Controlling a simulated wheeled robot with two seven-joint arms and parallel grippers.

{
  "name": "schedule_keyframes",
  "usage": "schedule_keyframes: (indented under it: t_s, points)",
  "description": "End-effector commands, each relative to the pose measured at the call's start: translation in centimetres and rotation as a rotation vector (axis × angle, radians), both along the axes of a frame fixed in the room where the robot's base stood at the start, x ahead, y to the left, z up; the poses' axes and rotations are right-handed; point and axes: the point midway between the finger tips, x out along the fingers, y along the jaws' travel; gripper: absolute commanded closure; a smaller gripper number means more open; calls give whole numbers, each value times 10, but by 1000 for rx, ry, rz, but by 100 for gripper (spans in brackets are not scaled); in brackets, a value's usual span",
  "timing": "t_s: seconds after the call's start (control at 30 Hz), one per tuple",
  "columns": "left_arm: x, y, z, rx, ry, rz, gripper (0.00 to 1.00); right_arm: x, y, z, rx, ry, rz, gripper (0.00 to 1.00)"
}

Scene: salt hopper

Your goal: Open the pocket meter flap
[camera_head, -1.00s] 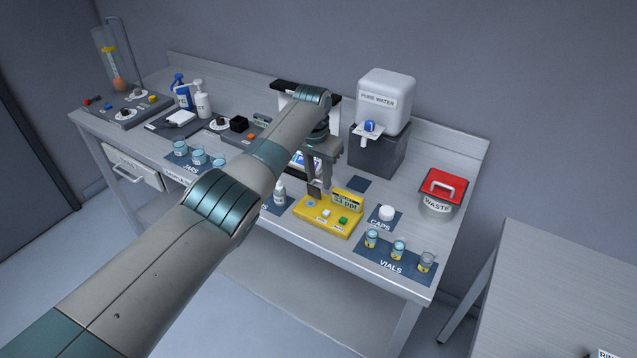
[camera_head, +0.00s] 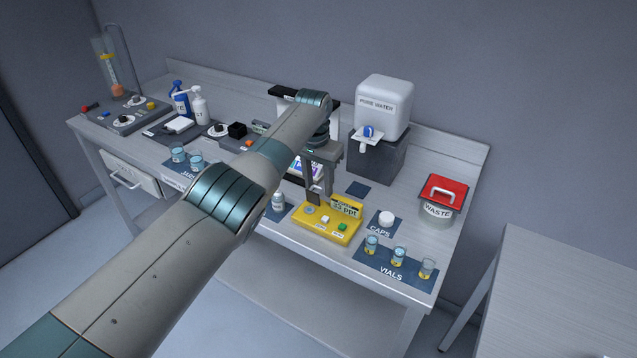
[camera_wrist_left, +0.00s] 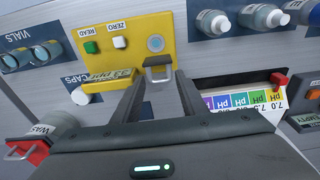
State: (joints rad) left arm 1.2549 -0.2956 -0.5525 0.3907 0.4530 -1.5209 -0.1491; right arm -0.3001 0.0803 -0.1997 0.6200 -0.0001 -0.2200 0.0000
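The yellow pocket meter (camera_head: 322,232) lies near the front edge of the bench, with a display and white and green buttons. Its round pale well shows uncovered in the left wrist view (camera_wrist_left: 155,43). A small grey flap with a loop-shaped tab (camera_wrist_left: 158,72) shows just below the well in that view. My left gripper (camera_head: 322,196) points down over the back left of the meter. In the wrist view its two fingers are spread, one on each side of the flap tab, and I see nothing clamped. Whether a finger touches the flap is unclear. My right gripper is out of view.
A small bottle (camera_head: 278,201) stands close left of the meter. A white cap (camera_head: 386,218) and several vials (camera_head: 398,256) sit to its right. The waste bin (camera_head: 438,209) and the pure water tank (camera_head: 384,105) stand further right and behind.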

Motion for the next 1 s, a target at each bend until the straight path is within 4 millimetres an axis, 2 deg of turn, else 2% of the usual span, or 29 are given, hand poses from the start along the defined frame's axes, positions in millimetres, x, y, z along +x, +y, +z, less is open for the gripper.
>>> schedule_keyframes:
  t_s: [0.33,0.57,1.0]
  points:
    - [0,1,9,0,-2,0,61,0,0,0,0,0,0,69]
    - [-1,2,33,-1,-4,0,61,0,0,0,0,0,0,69]
    - [-9,7,121,-1,-4,0,61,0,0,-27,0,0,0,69]
